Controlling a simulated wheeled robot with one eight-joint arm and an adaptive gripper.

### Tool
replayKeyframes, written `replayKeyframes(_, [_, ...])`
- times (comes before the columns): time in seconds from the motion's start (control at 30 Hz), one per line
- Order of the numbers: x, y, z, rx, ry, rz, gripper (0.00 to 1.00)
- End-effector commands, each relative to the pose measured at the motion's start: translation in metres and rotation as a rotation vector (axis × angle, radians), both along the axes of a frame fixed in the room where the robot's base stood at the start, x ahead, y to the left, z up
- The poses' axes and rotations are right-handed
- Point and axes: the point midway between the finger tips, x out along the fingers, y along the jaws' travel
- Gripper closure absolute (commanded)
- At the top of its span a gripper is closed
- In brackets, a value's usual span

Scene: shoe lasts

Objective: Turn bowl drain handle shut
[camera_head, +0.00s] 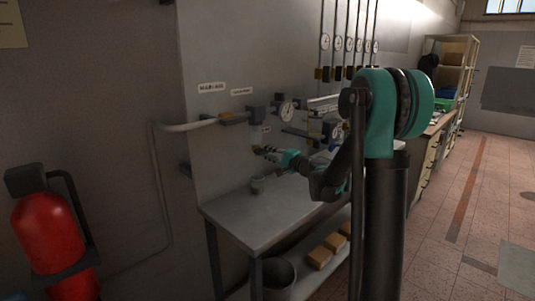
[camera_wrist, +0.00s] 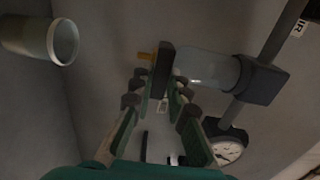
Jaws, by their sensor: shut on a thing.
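The filter bowl (camera_wrist: 205,68) is a clear cylinder in the wrist view. It hangs from a dark block (camera_wrist: 263,83) on a pipe; the block is on the wall panel in the head view (camera_head: 256,115). A dark drain piece (camera_wrist: 166,60) crosses the bowl's lower end, and a small yellow-orange stub (camera_wrist: 146,56) sticks out beyond it. My gripper (camera_wrist: 158,82) reaches to this drain end with its green fingers and is shut on the drain handle. The exact contact is dark and partly hidden. In the head view my gripper (camera_head: 268,152) is just below the bowl.
A grey cup (camera_head: 257,186) stands on the metal bench (camera_head: 250,222) below; it also shows in the wrist view (camera_wrist: 40,40). A gauge (camera_head: 287,111) and pipes are close by on the right. A red extinguisher (camera_head: 47,232) stands at left.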

Motion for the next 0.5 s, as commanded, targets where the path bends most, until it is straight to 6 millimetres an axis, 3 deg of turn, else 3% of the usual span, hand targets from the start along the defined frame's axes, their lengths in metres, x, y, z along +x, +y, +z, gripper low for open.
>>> replayKeyframes(0.43, [-0.0004, -0.0006, -0.0007, 0.004, 0.006, -0.001, 1.0])
replayKeyframes(0.47, [-0.0004, -0.0006, -0.0007, 0.004, 0.006, -0.001, 0.81])
replayKeyframes(0.5, [-0.0004, -0.0006, -0.0007, 0.004, 0.006, -0.001, 0.76])
